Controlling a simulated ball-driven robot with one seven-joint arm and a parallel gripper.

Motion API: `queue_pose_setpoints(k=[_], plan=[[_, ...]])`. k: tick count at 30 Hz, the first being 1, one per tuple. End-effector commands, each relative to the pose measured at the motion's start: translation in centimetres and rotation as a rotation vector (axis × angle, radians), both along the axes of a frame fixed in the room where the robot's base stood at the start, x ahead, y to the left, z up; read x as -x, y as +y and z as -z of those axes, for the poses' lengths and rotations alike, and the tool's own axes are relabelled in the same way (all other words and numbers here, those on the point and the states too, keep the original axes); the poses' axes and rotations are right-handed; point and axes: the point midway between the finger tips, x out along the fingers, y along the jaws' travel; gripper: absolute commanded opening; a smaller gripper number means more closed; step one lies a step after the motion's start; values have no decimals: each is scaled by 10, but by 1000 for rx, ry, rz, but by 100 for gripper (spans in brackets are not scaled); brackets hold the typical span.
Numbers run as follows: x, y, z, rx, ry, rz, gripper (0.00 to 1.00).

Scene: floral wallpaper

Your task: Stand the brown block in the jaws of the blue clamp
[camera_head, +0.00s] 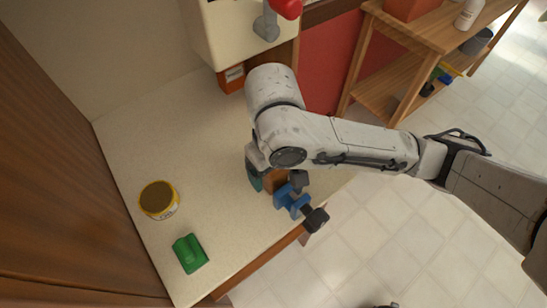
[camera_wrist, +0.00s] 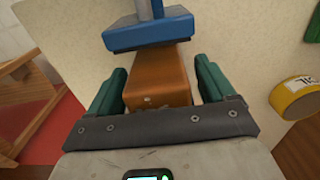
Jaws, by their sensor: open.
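The brown block (camera_wrist: 158,78) lies between the two green fingers of my gripper (camera_wrist: 160,90) in the wrist view, with a narrow gap showing beside it. My gripper is open around the block. The blue clamp (camera_wrist: 150,32) is just beyond the block's far end, and the block's end reaches its blue jaw. In the head view the blue clamp (camera_head: 291,197) sits near the counter's front edge, with the brown block (camera_head: 275,181) partly hidden beside it under my arm. My gripper (camera_head: 257,180) is mostly hidden there. Whether the block is inside the jaws cannot be told.
A yellow-rimmed tin (camera_head: 158,200) and a green object (camera_head: 190,253) stand on the left of the pale counter (camera_head: 160,125). An orange box (camera_head: 231,78) and a cream machine with a red knob (camera_head: 289,8) are at the back. The counter's middle is clear.

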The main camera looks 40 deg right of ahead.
Motion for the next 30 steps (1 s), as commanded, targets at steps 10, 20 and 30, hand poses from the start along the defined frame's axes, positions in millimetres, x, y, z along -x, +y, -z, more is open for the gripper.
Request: queue_pose_setpoints(k=[10, 20, 30], plan=[[-1, -1, -63, 4, -5, -4, 83], [-1, 0, -113, 1, -2, -1, 83], [0, 0, -121, 0, 0, 0, 83]])
